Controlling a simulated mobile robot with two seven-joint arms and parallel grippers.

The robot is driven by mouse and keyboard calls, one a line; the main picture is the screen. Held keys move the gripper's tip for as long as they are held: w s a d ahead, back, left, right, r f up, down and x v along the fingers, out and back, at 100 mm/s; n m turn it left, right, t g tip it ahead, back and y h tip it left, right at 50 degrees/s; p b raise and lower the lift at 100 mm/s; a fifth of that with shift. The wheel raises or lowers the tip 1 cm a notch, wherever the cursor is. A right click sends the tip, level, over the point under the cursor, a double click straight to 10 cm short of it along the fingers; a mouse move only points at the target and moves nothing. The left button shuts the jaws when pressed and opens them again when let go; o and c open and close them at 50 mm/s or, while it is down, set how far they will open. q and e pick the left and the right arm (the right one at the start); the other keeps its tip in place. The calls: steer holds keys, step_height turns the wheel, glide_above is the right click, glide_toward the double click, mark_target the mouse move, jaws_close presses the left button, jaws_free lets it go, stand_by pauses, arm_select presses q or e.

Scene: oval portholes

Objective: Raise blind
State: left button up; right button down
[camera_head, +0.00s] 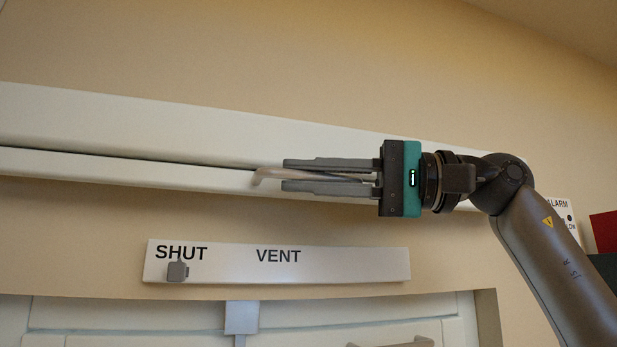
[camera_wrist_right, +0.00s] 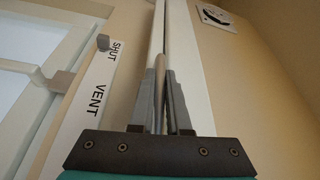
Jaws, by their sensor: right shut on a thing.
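The blind shows as a long white bar (camera_head: 120,170) directly under a white housing (camera_head: 120,125) high on the wall, with a thin dark line between them. A pale beige handle (camera_head: 260,177) sticks out from the bar. My right gripper (camera_head: 286,174) reaches in from the right and is shut on this handle, with one finger above and one below it. In the right wrist view the handle (camera_wrist_right: 160,64) shows between the two grey fingers. Part of the handle is hidden by the fingers. My left gripper is in neither view.
Below the bar is a white plate (camera_head: 340,264) marked SHUT and VENT, with a small grey knob (camera_head: 178,271) under SHUT. A white window frame (camera_head: 100,312) with a grey bracket (camera_head: 241,317) lies lower. A red object (camera_head: 605,231) stands at the far right.

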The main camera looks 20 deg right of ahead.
steer(key=shift+d+r, duration=0.15)
steer(key=shift+r, duration=0.3)
steer(key=c, duration=1.3)
jaws_free()
steer(key=o, duration=0.4)
steer(key=shift+f, duration=0.1)
steer(key=shift+f, duration=0.1)
steer(key=b+v, duration=0.2)
steer(key=v, duration=1.3)
steer(key=shift+s+b, duration=0.1)
steer(key=shift+b, duration=0.25)
